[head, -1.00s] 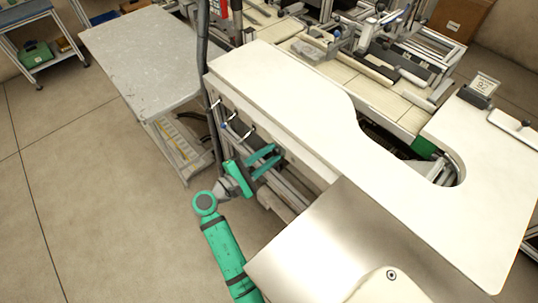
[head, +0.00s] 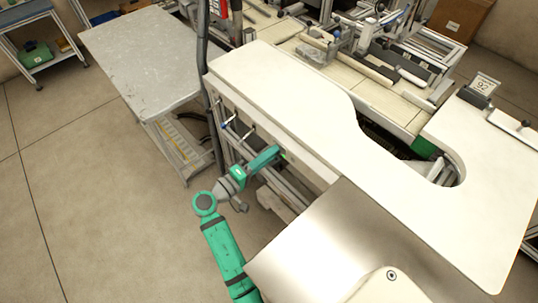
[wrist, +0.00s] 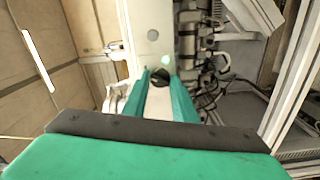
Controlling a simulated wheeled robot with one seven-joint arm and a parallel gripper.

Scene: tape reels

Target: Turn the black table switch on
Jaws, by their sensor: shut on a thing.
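The black table switch (wrist: 160,74) is a small dark round knob on the pale panel under the white table. In the wrist view it lies between the tips of my two teal fingers. My gripper (wrist: 161,80) is shut on it, with one finger on each side. In the head view my gripper (head: 278,151) reaches up to the side panel just below the table edge. The switch is hidden behind it there. Whether the knob is turned cannot be told.
The white table top (head: 290,100) overhangs the panel. Hooks or handles (head: 228,121) stick out of the panel left of my gripper. Cables and fittings (wrist: 208,75) lie right of the switch in the wrist view. A grey table (head: 140,50) stands at the left; the floor before it is clear.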

